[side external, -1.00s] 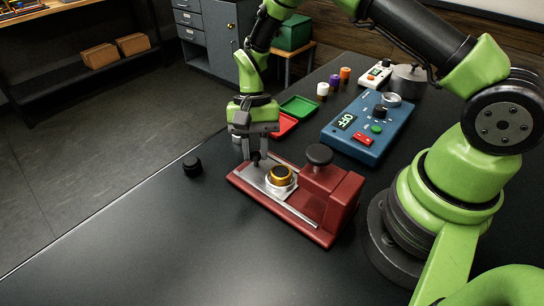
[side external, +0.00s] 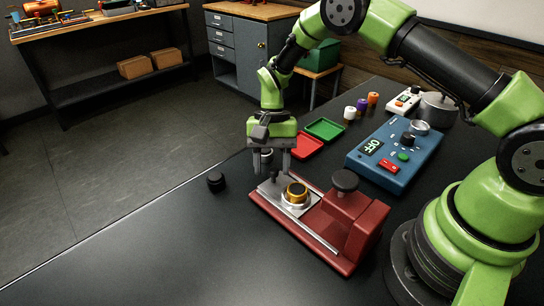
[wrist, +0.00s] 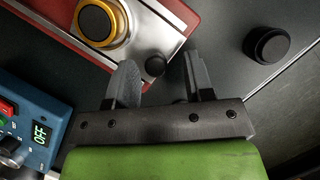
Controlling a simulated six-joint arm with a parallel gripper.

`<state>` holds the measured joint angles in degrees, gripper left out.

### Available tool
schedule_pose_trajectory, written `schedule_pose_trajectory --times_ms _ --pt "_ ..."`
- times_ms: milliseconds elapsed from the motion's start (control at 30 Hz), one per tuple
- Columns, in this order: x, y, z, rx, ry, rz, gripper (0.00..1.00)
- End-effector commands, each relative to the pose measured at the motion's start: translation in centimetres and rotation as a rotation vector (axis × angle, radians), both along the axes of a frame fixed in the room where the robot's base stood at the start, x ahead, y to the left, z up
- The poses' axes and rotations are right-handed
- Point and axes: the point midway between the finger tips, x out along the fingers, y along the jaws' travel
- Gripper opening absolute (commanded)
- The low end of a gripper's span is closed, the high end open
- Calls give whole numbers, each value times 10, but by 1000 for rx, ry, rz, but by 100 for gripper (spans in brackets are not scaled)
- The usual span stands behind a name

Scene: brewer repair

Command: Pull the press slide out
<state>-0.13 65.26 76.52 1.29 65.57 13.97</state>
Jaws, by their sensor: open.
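The red press (side external: 362,220) stands on the black table, with a dark round knob (side external: 345,181) on top of its block. Its silver slide (side external: 316,233) runs along the base and carries a gold-ringed cup (side external: 297,192). A small black knob (side external: 274,174) stands near the slide's outer end. My gripper (side external: 271,170) is open and empty, pointing down just above this knob. In the wrist view, the small knob (wrist: 155,66) shows between and slightly beyond my two fingertips (wrist: 160,68), apart from both. The cup (wrist: 95,21) is at the upper left there.
A loose black cap (side external: 216,181) lies on the table left of the press. Red (side external: 307,146) and green (side external: 325,129) trays, a blue control box (side external: 394,155) reading OFF and several small coloured jars stand behind. The table's left front is clear.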

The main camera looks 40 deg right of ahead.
Motion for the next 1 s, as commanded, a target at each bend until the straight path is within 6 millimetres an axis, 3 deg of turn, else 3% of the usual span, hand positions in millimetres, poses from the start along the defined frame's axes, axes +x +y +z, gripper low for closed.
schedule_pose_trajectory --times_ms 533,1000 --pt "25 -24 81 0 -7 0 48" --pt "27 -27 92 0 -4 1 48"
